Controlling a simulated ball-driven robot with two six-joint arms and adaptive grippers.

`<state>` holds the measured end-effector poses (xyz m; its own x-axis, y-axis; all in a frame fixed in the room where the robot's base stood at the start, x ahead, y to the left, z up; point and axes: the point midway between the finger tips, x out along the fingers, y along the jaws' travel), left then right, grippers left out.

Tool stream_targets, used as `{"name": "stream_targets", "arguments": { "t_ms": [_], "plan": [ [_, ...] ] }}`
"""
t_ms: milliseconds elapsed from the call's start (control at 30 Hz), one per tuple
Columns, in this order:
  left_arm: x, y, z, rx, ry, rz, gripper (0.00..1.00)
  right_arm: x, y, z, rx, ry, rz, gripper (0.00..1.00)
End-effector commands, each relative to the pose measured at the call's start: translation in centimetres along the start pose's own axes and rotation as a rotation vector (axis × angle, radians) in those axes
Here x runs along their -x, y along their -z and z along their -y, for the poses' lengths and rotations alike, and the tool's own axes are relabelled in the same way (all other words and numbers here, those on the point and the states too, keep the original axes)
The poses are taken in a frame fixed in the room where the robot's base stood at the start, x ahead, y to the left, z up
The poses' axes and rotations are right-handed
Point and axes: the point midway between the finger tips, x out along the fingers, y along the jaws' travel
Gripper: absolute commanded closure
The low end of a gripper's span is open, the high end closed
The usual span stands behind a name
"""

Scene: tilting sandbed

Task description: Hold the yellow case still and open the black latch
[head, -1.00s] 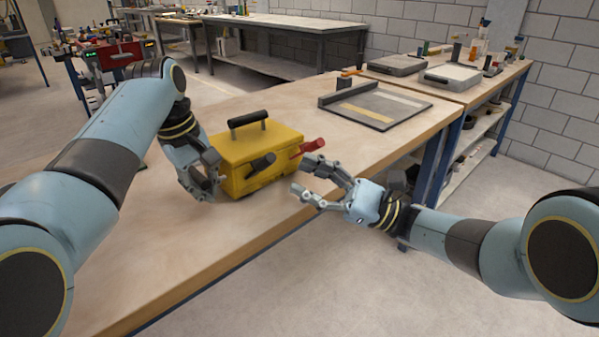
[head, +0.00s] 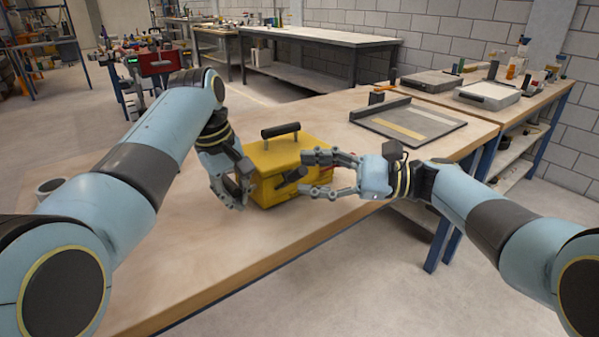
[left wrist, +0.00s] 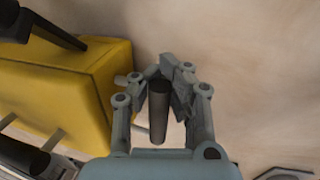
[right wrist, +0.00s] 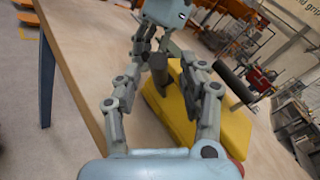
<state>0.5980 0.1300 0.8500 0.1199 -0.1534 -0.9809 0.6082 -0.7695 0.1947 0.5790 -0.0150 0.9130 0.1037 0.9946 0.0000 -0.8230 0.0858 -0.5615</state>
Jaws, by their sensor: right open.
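The yellow case (head: 290,152), with a black carry handle (head: 281,130) on top, sits on the workbench. The black latch (head: 290,175), a dark bar, sticks out from its front. My left gripper (head: 238,187) is at the case's left end. In the left wrist view its fingers flank a dark upright bar (left wrist: 158,118) beside the case; whether they press on it is unclear. My right gripper (head: 312,173) is open in front of the case's right part. In the right wrist view the black latch (right wrist: 159,72) shows between its fingers, and I cannot see contact.
A grey tray (head: 440,137) lies on the bench behind and to the right of the case. A red part (head: 342,191) on the case's right is mostly hidden behind my right gripper. The bench's front edge is close, and its left part is largely clear.

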Motion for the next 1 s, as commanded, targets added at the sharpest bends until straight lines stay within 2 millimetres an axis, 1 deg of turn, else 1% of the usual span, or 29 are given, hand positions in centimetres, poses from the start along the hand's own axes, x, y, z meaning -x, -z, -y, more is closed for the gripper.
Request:
{"name": "stream_targets", "arguments": {
  "t_ms": [33, 100, 200, 500, 567, 833, 1000],
  "plan": [
    [0.1, 0.0, -0.1, 0.000, -0.002, -0.001, 1.00, -0.8, 0.0, 0.0, -0.001, 0.000, 0.001, 0.58],
    [0.1, 0.0, -0.1, 0.000, -0.002, -0.001, 1.00, -1.6, 0.0, 0.0, -0.001, 0.000, 0.000, 0.58],
    [0.1, 0.0, -0.1, 0.000, -0.002, -0.001, 1.00, -2.2, 0.0, 0.0, 0.000, 0.000, 0.000, 0.58],
    [0.1, 0.1, -0.1, 0.000, -0.002, -0.002, 1.00, -2.5, 0.0, 0.0, 0.000, 0.000, -0.001, 0.58],
    [0.1, 0.1, -0.1, 0.000, -0.002, -0.002, 1.00, -2.5, 0.0, 0.0, 0.000, 0.000, -0.001, 0.65],
    [0.1, 0.1, -0.1, 0.000, -0.002, -0.002, 1.00, -2.5, 0.1, -0.1, -0.001, 0.000, -0.001, 1.00],
    [0.1, 0.1, -0.1, 0.000, -0.002, -0.002, 1.00, -2.5, 0.1, -0.1, -0.002, -0.001, -0.002, 1.00]
  ]
}}
